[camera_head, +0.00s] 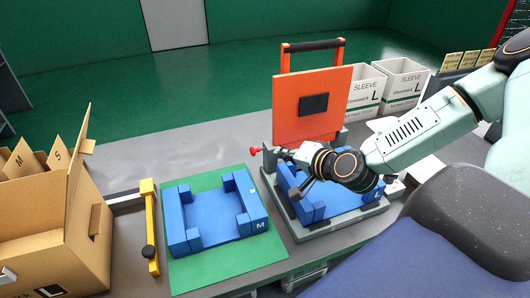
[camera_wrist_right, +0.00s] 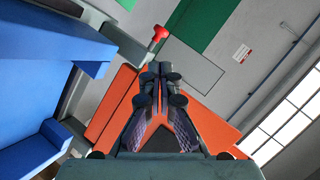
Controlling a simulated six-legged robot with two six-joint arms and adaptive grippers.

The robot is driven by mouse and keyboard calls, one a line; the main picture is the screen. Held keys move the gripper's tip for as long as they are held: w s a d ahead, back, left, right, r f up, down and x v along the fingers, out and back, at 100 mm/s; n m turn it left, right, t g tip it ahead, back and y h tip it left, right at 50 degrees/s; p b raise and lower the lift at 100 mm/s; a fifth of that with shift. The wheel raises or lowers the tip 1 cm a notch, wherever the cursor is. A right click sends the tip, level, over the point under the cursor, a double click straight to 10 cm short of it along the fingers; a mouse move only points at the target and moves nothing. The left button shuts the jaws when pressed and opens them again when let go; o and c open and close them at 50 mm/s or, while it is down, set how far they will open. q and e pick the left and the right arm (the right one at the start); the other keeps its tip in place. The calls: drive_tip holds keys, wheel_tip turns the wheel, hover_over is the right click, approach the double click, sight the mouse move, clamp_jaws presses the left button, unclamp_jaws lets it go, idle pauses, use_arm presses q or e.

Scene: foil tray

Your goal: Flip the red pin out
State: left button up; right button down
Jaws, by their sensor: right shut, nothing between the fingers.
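The red pin (camera_head: 254,151) sticks out at the left side of the machine base (camera_head: 335,225), beside the foot of the upright orange plate (camera_head: 335,92). In the right wrist view the red pin (camera_wrist_right: 158,34) shows just beyond the fingertips, with a small gap in the picture. My right gripper (camera_head: 288,154) is shut and empty, pointing left towards the pin in front of the orange plate. Its fingers (camera_wrist_right: 160,72) meet in the wrist view, with the orange plate (camera_wrist_right: 112,100) behind them. The wrist partly hides the blue nest (camera_head: 325,203) in the machine. My left gripper is not in view.
A blue nest marked M (camera_head: 215,210) lies on a green mat (camera_head: 240,258) left of the machine. A yellow bar (camera_head: 149,215) and an open cardboard box (camera_head: 85,235) are further left. White sleeve boxes (camera_head: 402,85) stand behind right.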

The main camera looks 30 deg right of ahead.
sight(263, 149)
use_arm(q)
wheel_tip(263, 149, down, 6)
drive_tip(key=b, duration=0.5)
use_arm(e)
drive_tip(key=x, duration=0.8)
drive_tip(key=shift+w, duration=0.3)
drive_tip(key=shift+f, duration=0.1)
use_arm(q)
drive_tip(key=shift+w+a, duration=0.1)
use_arm(e)
drive_tip(key=shift+w+a, duration=0.1)
drive_tip(key=shift+a, duration=0.05)
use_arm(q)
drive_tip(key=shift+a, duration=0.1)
use_arm(e)
drive_tip(key=shift+a, duration=0.1)
